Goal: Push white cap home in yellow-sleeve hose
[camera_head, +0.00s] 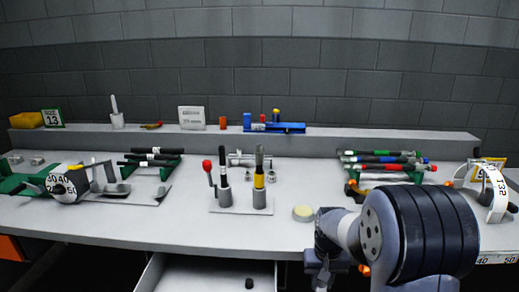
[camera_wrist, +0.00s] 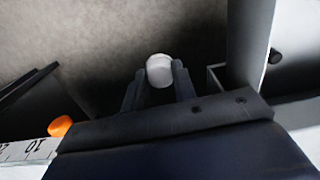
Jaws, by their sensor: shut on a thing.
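My gripper (camera_wrist: 158,86) is shut on a white cap (camera_wrist: 160,69), which sits between the two fingertips in the wrist view. In the head view my gripper is low at the right, in front of the bench's front edge, and its fingertips are hard to make out. A dark hose with a yellow sleeve (camera_head: 259,181) stands upright in a grey holder on a plate at mid-bench. The gripper and cap are apart from it, to its right and nearer the camera. Whether anything sits in the hose's top end is too small to tell.
A second upright hose with a white band (camera_head: 224,178) and a red-knobbed lever (camera_head: 208,166) stand left of the yellow-sleeve hose. An open drawer (camera_head: 205,275) holds a small black piece (camera_head: 249,283). A pale yellow disc (camera_head: 303,213) lies near the front edge. Hose racks stand either side.

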